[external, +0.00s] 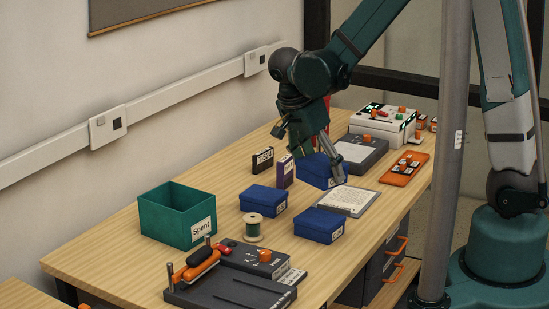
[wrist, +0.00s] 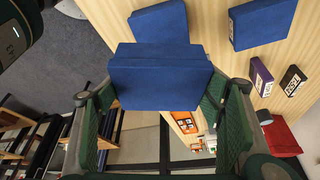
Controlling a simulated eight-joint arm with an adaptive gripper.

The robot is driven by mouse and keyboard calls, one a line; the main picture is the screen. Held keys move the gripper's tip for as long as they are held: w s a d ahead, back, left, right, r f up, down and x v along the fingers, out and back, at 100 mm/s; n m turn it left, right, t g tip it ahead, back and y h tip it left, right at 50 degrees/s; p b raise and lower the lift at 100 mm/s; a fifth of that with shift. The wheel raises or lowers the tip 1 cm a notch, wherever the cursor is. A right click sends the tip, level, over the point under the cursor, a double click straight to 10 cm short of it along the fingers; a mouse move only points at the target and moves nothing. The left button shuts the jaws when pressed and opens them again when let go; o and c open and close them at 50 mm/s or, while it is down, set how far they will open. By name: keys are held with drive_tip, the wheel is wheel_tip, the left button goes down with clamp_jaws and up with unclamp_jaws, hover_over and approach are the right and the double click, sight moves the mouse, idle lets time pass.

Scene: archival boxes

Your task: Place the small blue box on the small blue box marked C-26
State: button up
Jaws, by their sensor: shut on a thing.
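My gripper (external: 320,162) is shut on a small blue box (external: 312,170), with a finger on either side. The held box (wrist: 160,85) also fills the middle of the wrist view between the green fingers. It appears to be above the table. A second blue box (external: 318,226) sits near the table's front edge; in the wrist view it (wrist: 160,24) is partly hidden behind the held box. A third blue box (external: 263,199) sits farther back and shows at upper right in the wrist view (wrist: 262,22). Both carry white labels in the external view; I cannot read C-26 on either.
A purple box (external: 285,172) and a black box (external: 262,161) stand behind the held box. A spool (external: 253,228) and a green "Spent" bin (external: 165,218) lie left. A grey device (external: 358,155) stands farther back.

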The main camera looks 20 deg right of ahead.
drive_tip(key=shift+f+b, duration=0.4)
drive_tip(key=shift+f, duration=2.55)
drive_tip(key=shift+f+b, duration=0.3)
drive_tip(key=shift+f, duration=1.75)
drive_tip(key=shift+f, duration=0.15)
drive_tip(key=o, duration=0.9)
drive_tip(key=shift+o, duration=0.4)
